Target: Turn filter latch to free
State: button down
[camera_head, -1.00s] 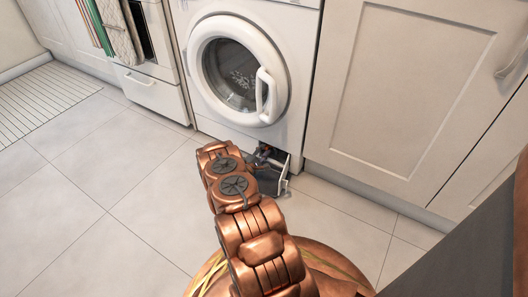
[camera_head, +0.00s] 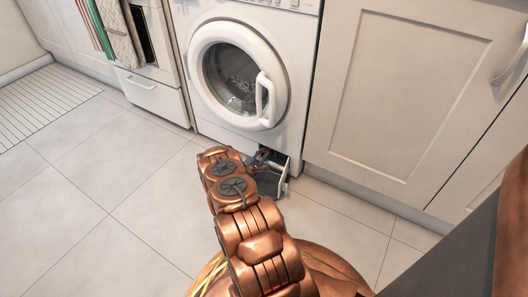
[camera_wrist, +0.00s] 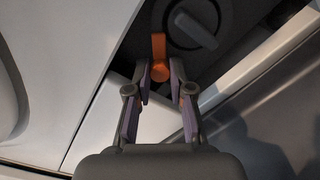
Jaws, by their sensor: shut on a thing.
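The filter latch (camera_wrist: 159,45) is a small orange lever with a rounded end, in the dark filter recess at the top of the wrist view. It points up in the picture, beside the round dark filter cap (camera_wrist: 192,30) with its raised grip bar. My gripper (camera_wrist: 161,72) has its two purple-padded fingers on either side of the latch's rounded lower end and is shut on it. In the head view the open filter recess (camera_head: 270,158) is at the washer's lower right. My arm hides most of it, and the latch cannot be made out there.
The washing machine (camera_head: 213,120) has its round door shut, with a white handle. The small white flap (camera_head: 284,182) hangs open low by the floor. A cabinet (camera_head: 395,95) stands close on the right. The tiled floor (camera_head: 110,190) at left is clear.

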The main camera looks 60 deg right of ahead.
jog(key=shift+r+n+p, duration=0.2)
jog(key=shift+n+p, duration=0.55)
jog(key=shift+n, duration=0.15)
jog(key=n, duration=0.2)
jog(key=shift+w+f+n+p, duration=0.1)
jog(key=shift+n+p, duration=0.2)
jog(key=shift+p, duration=0.05)
jog(key=n, duration=0.3)
jog(key=shift+f, duration=0.1)
jog(key=shift+n+b, duration=0.3)
jog(key=shift+n, duration=1.1)
jog(key=c, duration=1.3)
grip_release()
